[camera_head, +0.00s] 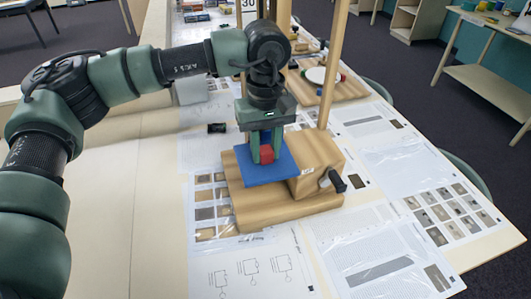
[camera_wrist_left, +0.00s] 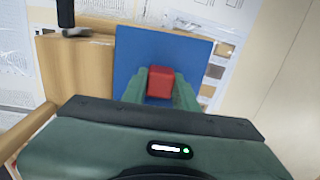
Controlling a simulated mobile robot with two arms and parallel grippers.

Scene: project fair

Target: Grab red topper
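The red topper (camera_head: 266,154) is a small red block at the blue square plate (camera_head: 266,176), which is part of a wooden device (camera_head: 312,160) on the table. My left gripper (camera_head: 265,147) points down over the plate, with its green fingers on either side of the topper. In the left wrist view, the topper (camera_wrist_left: 160,82) sits between the two fingertips (camera_wrist_left: 161,88) above the blue plate (camera_wrist_left: 185,50). No clear gap shows between fingers and topper, but I cannot tell whether they grip it. The topper's underside is hidden. My right gripper is not in view.
A dark handle (camera_head: 337,181) sticks out of the device's right side. Wooden posts (camera_head: 334,65) rise behind it. A wooden board with a white disc (camera_head: 322,76) stands farther back. Printed sheets (camera_head: 380,250) cover much of the table. The table's left part (camera_head: 120,215) is bare.

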